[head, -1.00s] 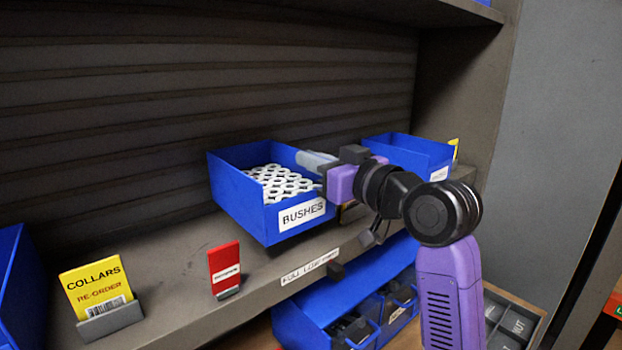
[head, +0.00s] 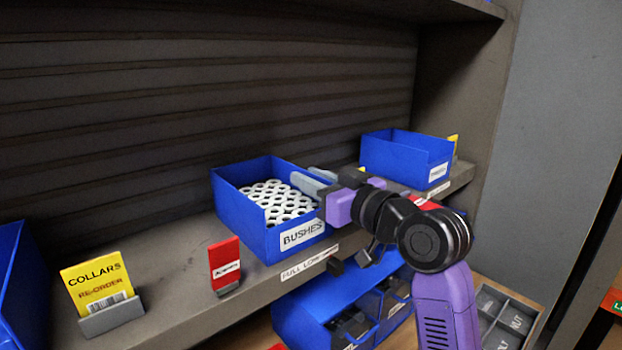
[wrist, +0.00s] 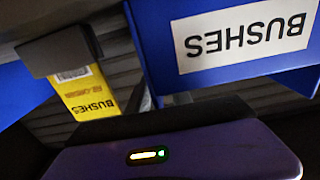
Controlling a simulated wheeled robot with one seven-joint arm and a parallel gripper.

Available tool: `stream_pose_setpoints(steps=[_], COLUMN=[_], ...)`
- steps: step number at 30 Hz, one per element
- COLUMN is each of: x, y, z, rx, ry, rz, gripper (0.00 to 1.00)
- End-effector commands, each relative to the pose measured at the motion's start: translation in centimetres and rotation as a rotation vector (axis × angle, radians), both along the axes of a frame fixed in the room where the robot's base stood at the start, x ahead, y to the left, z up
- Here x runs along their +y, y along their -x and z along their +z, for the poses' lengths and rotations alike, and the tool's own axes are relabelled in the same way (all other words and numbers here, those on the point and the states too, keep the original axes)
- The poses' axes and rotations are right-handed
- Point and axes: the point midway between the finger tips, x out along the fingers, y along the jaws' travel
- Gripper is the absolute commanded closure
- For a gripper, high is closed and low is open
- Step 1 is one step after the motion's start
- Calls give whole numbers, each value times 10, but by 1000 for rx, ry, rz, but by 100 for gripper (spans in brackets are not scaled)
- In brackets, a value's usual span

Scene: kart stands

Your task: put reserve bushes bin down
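The blue BUSHES bin (head: 251,226) is upright over the shelf, filled with white ring-shaped bushes (head: 275,198). Its base is at or very near the shelf surface; I cannot tell whether it touches. My gripper (head: 314,182) is at the bin's right side, its grey fingers pinching the top of the right wall. In the wrist view the bin's front label (wrist: 242,36) shows upside down, close to the gripper. A yellow BUSHES re-order card (wrist: 84,93) in a dark holder stands beside it there.
The shelf (head: 175,290) carries a yellow COLLARS card (head: 95,285) and a red card (head: 224,262) left of the bin. Another blue bin (head: 400,158) stands to the right, behind my wrist. A blue bin (head: 300,318) with dark parts sits below the shelf edge.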

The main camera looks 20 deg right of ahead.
Motion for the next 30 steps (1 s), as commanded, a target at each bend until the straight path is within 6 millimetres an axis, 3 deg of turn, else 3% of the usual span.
stream_pose_setpoints(steps=[11, 24, 30], x=[-1, -27, -35], y=[2, 79, 105], z=[4, 1, 2], rx=[-1, -2, 0], ry=[0, 0, 0], rz=[0, -2, -1], gripper=[75, 75, 75])
